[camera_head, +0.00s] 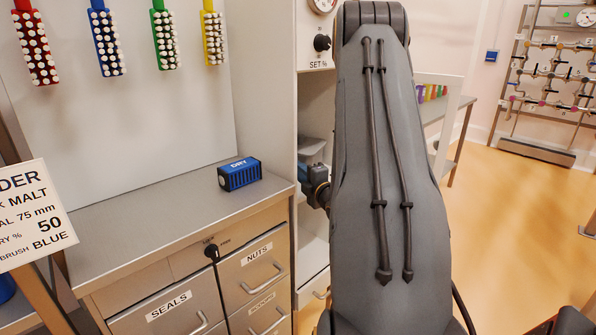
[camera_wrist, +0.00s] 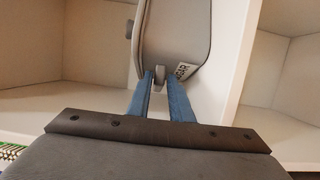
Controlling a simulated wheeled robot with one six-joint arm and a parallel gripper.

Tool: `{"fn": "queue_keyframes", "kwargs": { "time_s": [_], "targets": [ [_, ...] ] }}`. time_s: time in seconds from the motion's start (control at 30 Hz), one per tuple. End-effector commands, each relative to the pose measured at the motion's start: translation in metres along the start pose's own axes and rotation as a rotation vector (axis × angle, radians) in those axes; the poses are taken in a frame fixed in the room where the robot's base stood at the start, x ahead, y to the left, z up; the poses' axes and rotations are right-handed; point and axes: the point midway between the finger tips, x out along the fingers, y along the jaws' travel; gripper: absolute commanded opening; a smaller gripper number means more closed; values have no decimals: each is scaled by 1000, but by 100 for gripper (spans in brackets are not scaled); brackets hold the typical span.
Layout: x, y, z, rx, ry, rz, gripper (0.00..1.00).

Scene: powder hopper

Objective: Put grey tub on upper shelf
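The grey tub (camera_wrist: 172,35) is at the top middle of the wrist view, its upper part cut off by the frame edge. It has a pale rim line and a small label, only partly readable. My gripper (camera_wrist: 161,76) has its two blue fingers closed on a small grey tab at the tub's near edge. In the head view my own arm hides the tub and most of the gripper. White shelf compartments (camera_wrist: 32,75) lie around the tub in the wrist view. Part of the white shelf cabinet (camera_head: 313,240) shows left of my arm in the head view; which shelf level this is, I cannot tell.
A white upright panel (camera_wrist: 228,62) stands close to the tub's right side. A metal-topped drawer cabinet (camera_head: 150,232) with a blue DRY block (camera_head: 239,174) stands at left. A sign (camera_head: 32,215) stands at far left. Open floor (camera_head: 510,220) lies at right.

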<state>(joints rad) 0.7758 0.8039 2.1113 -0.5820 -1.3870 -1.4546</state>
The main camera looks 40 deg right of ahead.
Motion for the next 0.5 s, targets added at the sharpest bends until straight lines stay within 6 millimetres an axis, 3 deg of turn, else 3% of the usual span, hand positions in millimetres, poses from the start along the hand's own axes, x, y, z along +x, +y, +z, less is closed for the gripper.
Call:
{"fn": "queue_keyframes", "kwargs": {
  "time_s": [0.07, 0.5],
  "targets": [
    [0, 1, 0, 0, 0, 0, 32],
    [-6, 3, 1, 0, -1, -1, 32]
  ]
}}
